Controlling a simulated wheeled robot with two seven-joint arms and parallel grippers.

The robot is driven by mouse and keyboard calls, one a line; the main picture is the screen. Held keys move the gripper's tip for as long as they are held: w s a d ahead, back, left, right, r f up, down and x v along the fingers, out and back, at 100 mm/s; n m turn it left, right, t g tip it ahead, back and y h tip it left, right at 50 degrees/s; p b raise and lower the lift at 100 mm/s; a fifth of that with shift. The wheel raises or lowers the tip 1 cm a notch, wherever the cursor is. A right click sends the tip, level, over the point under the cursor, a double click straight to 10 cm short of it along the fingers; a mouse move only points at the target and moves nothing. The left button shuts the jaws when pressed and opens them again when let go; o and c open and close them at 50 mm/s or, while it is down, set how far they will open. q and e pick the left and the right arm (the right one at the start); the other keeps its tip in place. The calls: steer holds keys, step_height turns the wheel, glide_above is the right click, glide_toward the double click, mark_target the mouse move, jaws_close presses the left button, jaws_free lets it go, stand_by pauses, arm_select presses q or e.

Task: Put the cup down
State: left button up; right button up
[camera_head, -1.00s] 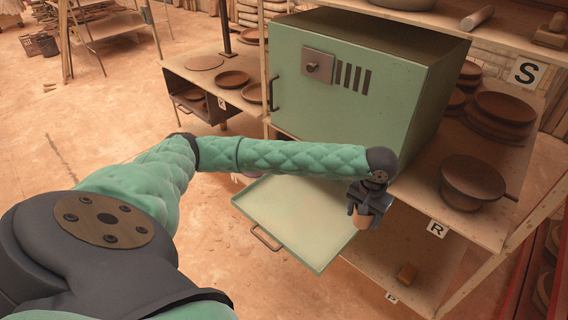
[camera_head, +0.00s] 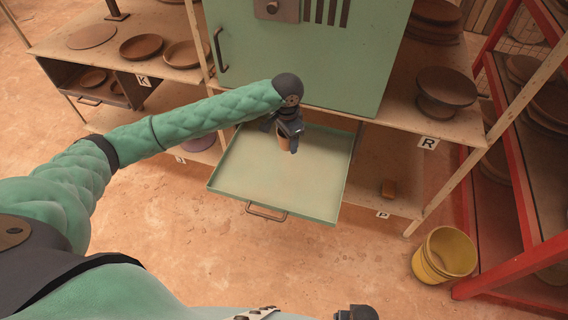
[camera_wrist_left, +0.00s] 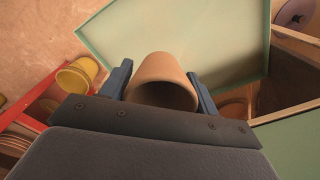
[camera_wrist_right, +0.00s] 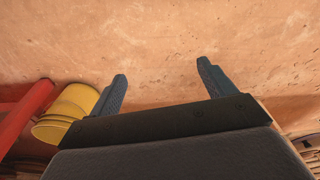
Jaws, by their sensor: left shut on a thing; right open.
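The cup (camera_head: 283,142) is small, tan and tapered. My left gripper (camera_head: 289,140) is shut on it, above the back part of a pale green pull-out tray. In the left wrist view the cup (camera_wrist_left: 163,80) sits between the two fingers, its open mouth towards the camera. The tray (camera_head: 290,190) also shows behind the cup in the left wrist view (camera_wrist_left: 215,40). I cannot tell whether the cup touches the tray. My right gripper (camera_wrist_right: 160,85) is open and empty over bare floor in the right wrist view; only a dark part shows at the head view's bottom edge.
The green cabinet (camera_head: 310,60) stands just behind the tray. Shelves with brown bowls (camera_head: 446,90) are on the right, marked by an R label (camera_head: 428,143). A yellow bucket (camera_head: 444,255) stands on the floor beside a red rack (camera_head: 520,200). The tray's front is clear.

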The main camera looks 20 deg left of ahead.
arm_select(q)
steer(key=w+d+f+m+b, duration=0.1)
steer(key=w+d+f+m, duration=0.25)
steer(key=f+m, duration=0.25)
steer(key=w+d+f+m+b, duration=0.2)
steer(key=d+f+m, duration=0.25)
steer(key=m, duration=0.25)
arm_select(e)
step_height(320, 180, up, 11)
steer(key=w+a, duration=0.1)
steer(key=a, duration=0.1)
arm_select(q)
steer(key=m+p, duration=0.1)
steer(key=p, duration=0.3)
glide_above(279, 180)
step_height(279, 180, down, 8)
steer(key=shift+w+f, duration=0.15)
steer(key=shift+f, duration=0.05)
steer(key=shift+f+p, duration=0.9)
steer(key=shift+f, duration=1.2)
arm_select(e)
steer(key=s+d+f, duration=0.1)
steer(key=d+f, duration=0.1)
steer(key=f, duration=0.6)
steer(key=s+d+f, duration=0.2)
steer(key=f, duration=0.7)
steer(key=shift+s+f, duration=0.25)
steer(key=shift+f, duration=0.05)
arm_select(q)
steer(key=shift+f, duration=0.1)
